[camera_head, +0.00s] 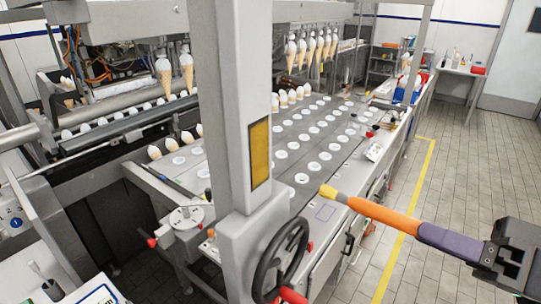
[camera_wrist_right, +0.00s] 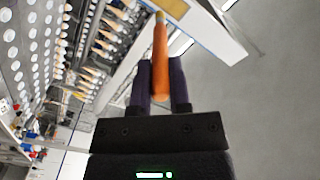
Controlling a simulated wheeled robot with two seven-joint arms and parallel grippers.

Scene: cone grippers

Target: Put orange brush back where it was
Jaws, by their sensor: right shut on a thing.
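The orange brush (camera_head: 375,213) has a long orange handle and a yellow tip. My right gripper (camera_head: 424,234), with purple fingers, is shut on its handle at the right of the head view. The brush points left, with its tip in front of the machine's front edge in the picture; I cannot tell the gap. In the right wrist view the brush (camera_wrist_right: 160,55) lies between the two fingers of my right gripper (camera_wrist_right: 161,70) and points away; its far end is at the top edge. My left gripper is not in view.
A grey metal post (camera_head: 228,110) and a black handwheel (camera_head: 283,258) stand in front of the cone machine. Its steel plate (camera_head: 262,160) has rows of round white-rimmed holes and a thin purple rectangle outline. Several cones hang above. The tiled floor (camera_head: 470,170) at right is clear.

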